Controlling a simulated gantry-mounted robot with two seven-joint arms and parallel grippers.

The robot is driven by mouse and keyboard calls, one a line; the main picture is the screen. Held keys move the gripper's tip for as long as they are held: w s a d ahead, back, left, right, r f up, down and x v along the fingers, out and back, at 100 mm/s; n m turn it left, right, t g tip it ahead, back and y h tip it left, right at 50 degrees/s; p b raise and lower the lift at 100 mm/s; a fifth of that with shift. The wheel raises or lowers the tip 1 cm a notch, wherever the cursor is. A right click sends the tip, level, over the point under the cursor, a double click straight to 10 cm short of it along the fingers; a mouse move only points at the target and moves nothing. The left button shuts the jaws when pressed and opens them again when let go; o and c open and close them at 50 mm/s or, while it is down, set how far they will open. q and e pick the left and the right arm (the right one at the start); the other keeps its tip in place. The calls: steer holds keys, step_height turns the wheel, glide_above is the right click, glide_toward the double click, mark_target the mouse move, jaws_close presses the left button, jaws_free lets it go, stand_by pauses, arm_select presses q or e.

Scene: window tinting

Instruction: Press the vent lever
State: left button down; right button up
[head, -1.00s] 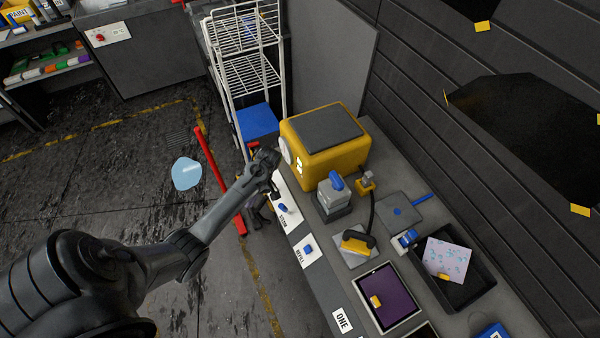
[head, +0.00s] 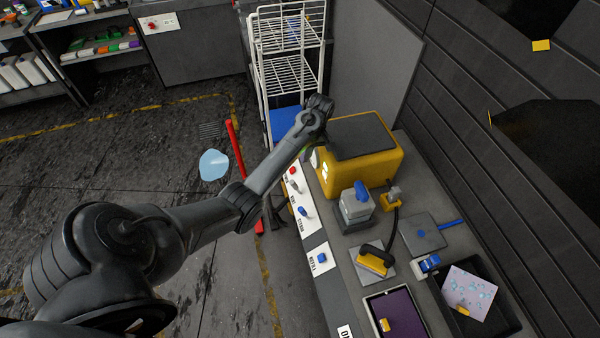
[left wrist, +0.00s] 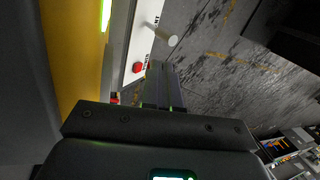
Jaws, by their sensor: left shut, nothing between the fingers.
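The vent lever (left wrist: 172,40) is a pale rod with a round end, sticking out from the white panel (left wrist: 128,50) beside a partly hidden label ending in "NT". In the head view the lever (head: 295,187) shows on the panel at the machine's left front. My left gripper (left wrist: 162,70) is shut and empty. Its fingertips are close to the red power button (left wrist: 138,68), and the lever is apart from them, beyond and to the right in the wrist view. In the head view my left wrist hangs over the front edge of the yellow machine (head: 375,165), and its fingertips are not clear.
A blue lever (head: 302,211) and a blue refill button (head: 322,258) sit farther along the panel. A grey steamer-like tool (head: 356,205) stands on the bench. A white wire rack (head: 290,75) stands behind my wrist. Open floor lies to the left.

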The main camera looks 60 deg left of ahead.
arm_select(q)
glide_above(295, 187)
steer(key=w+a, duration=0.1)
steer(key=w, duration=0.1)
steer(key=w+x, duration=0.2)
steer(key=x, duration=0.7)
steer(key=shift+w+f+p, duration=0.3)
steer(key=shift+f+p, duration=0.15)
steer(key=shift+f, duration=0.05)
